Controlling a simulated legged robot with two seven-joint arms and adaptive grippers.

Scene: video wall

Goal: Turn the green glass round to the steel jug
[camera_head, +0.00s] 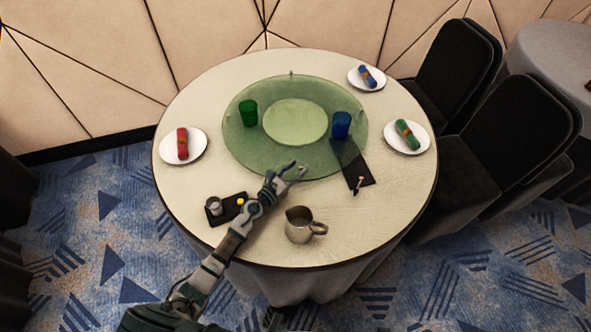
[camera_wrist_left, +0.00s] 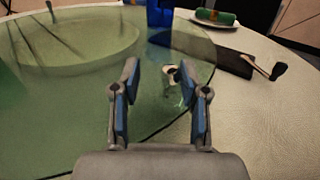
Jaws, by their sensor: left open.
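The green glass (camera_head: 248,113) stands on the left part of a round green see-through turntable (camera_head: 300,160). The steel jug (camera_head: 299,226) stands on the table in front of the turntable, with its handle to the right. My left gripper (camera_head: 297,173) is over the turntable's near edge, behind the jug and apart from it. In the left wrist view my gripper (camera_wrist_left: 160,100) is open, with a small upright peg (camera_wrist_left: 171,76) at the turntable's rim showing between its fingers, near the right one. I cannot tell if they touch. My right gripper is not in view.
A blue glass (camera_head: 341,125) stands on the turntable's right part. A black slate (camera_head: 357,172) lies partly over or beside the right rim. A dark tray (camera_head: 228,209) with a small metal cup is front left. Plates with coloured rolls (camera_head: 183,145) surround the turntable.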

